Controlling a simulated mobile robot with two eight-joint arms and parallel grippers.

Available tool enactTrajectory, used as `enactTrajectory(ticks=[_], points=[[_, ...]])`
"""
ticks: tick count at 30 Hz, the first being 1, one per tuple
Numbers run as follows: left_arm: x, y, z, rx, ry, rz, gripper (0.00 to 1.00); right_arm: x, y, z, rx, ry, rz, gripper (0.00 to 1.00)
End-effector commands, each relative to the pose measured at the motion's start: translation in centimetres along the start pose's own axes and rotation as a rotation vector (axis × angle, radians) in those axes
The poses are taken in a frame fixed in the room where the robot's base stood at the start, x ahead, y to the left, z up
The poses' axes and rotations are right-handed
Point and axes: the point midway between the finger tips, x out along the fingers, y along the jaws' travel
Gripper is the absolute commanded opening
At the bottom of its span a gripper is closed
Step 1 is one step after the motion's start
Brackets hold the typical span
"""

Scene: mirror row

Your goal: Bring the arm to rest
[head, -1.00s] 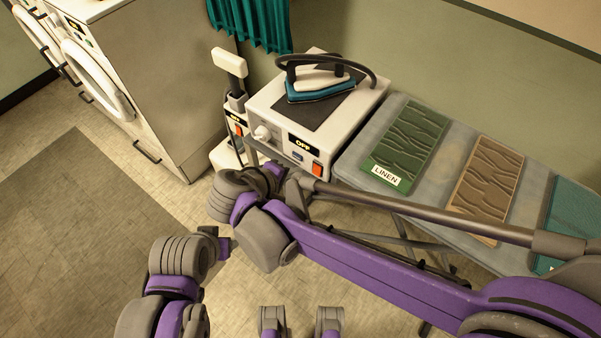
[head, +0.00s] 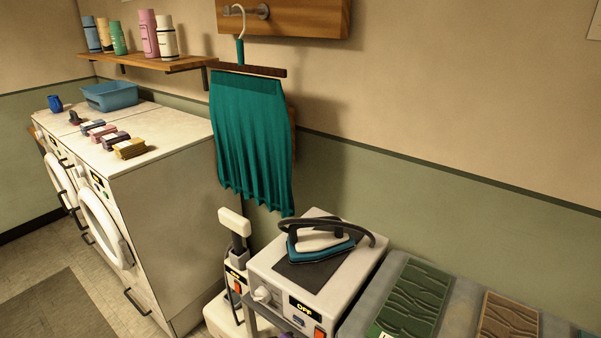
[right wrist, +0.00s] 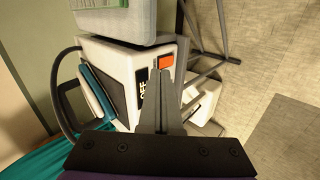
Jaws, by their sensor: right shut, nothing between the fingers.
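My right gripper (right wrist: 160,76) shows in the right wrist view, its two grey fingers together and empty. Beyond the fingers is the white iron station (right wrist: 104,62) with its OFF label and orange switch. I cannot tell the gap between fingers and station. In the head view the station (head: 268,270) stands at the lower middle, with the teal and white iron (head: 320,246) lying on its dark pad. Neither gripper shows in the head view, and my left gripper is in no current view.
A white upright unit (head: 236,270) stands left of the station. The board with a green mat (head: 412,297) and brown mat (head: 508,318) extends right. A teal skirt (head: 252,138) hangs above. Washers (head: 175,205) stand left, a bottle shelf (head: 150,63) above them. Floor (head: 50,312) is open lower left.

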Motion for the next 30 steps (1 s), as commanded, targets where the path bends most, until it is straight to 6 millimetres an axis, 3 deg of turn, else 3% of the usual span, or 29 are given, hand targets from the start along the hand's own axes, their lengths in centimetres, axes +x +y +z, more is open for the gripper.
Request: enactTrajectory(ticks=[1, 6, 12, 19, 30], points=[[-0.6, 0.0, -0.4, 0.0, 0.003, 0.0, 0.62, 0.7, 1.2, 2.5, 0.053, -0.02, -0.047, 0.0], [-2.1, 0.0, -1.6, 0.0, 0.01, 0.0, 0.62, 2.2, 2.4, 10.9, 0.31, -0.041, -0.252, 0.0], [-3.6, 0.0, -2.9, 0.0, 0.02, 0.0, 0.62, 1.7, 2.0, 17.5, 0.671, -0.002, -0.412, 0.0], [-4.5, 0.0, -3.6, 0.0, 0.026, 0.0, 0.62, 1.1, 1.6, 20.1, 0.928, 0.055, -0.47, 0.0], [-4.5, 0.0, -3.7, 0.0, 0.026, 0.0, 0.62, 1.1, 1.5, 20.3, 0.959, 0.063, -0.476, 0.0]])
